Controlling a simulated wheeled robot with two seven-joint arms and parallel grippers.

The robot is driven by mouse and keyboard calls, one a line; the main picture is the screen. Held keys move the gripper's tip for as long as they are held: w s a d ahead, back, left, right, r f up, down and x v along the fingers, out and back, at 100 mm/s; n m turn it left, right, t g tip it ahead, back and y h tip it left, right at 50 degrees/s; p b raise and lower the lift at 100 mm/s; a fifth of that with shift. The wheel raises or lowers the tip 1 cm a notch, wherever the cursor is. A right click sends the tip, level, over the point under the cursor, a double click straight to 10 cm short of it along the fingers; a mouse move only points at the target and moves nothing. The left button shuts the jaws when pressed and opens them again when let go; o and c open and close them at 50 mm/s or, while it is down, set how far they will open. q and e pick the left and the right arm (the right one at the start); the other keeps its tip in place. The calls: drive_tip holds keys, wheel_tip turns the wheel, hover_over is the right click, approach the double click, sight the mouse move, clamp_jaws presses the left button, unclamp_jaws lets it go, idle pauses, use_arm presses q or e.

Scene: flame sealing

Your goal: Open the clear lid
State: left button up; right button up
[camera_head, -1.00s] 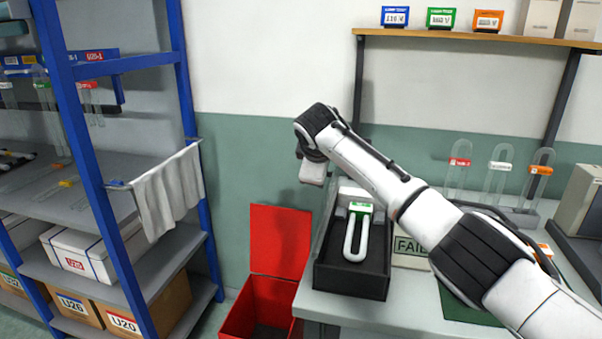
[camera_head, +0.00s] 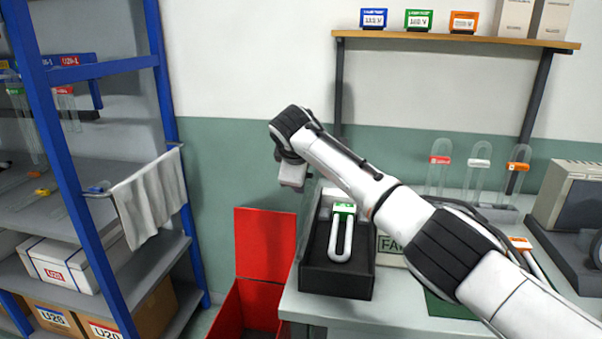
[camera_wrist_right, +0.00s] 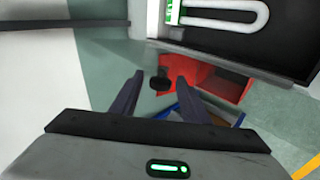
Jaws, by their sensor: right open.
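A black box (camera_head: 333,283) stands at the left end of the bench and holds a white U-shaped tube (camera_head: 340,245) with a green label. The box (camera_wrist_right: 285,58) and the tube (camera_wrist_right: 240,22) also show at the top right in the right wrist view. My right gripper (camera_wrist_right: 157,95) is open and empty, beside the box. A small dark object (camera_wrist_right: 159,79) shows between its fingertips; I cannot tell what it is. In the head view the right hand hangs just left of the box, fingers not clear. My left gripper is not in view.
A red bin (camera_head: 262,245) stands on the floor left of the bench. A blue shelf rack (camera_head: 75,180) with a hanging cloth (camera_head: 150,197) is at the left. Several clear tubes stand on the bench behind my arm. A wooden shelf (camera_head: 455,40) hangs above.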

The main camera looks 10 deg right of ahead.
sight(308, 190)
drive_tip(key=b+v, duration=0.2)
drive_tip(key=v, duration=0.8)
drive_tip(key=shift+s+r, duration=0.1)
